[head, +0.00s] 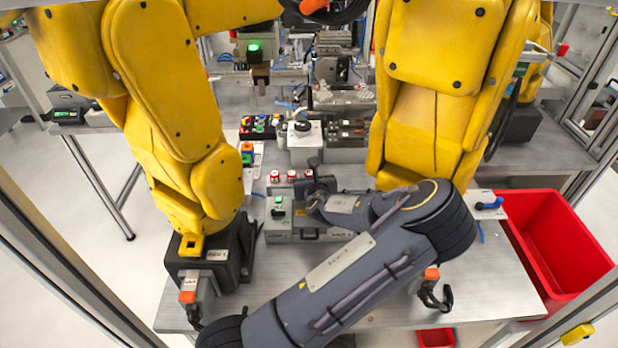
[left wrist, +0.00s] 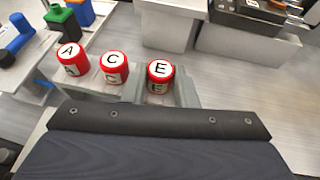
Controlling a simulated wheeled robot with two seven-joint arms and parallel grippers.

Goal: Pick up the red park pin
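Three red pieces with white lettered tops stand in a row in the left wrist view: A (left wrist: 72,58), C (left wrist: 113,67) and E (left wrist: 159,76). In the head view they show as small red caps (head: 291,175) above a grey box (head: 300,228) on the table. No label marks which is the park pin. My left gripper (head: 315,180) is just right of the row, close to the rightmost cap. Its finger gap is hard to make out, and its dark body fills the bottom of the left wrist view. My right gripper does not show.
Two yellow robot arms (head: 165,80) (head: 430,100) stand on either side of the work area. Green, orange and blue blocks (head: 247,150) lie behind the caps to the left. A large red bin (head: 590,248) is at the right. Bare tabletop (head: 490,275) shows at the front right.

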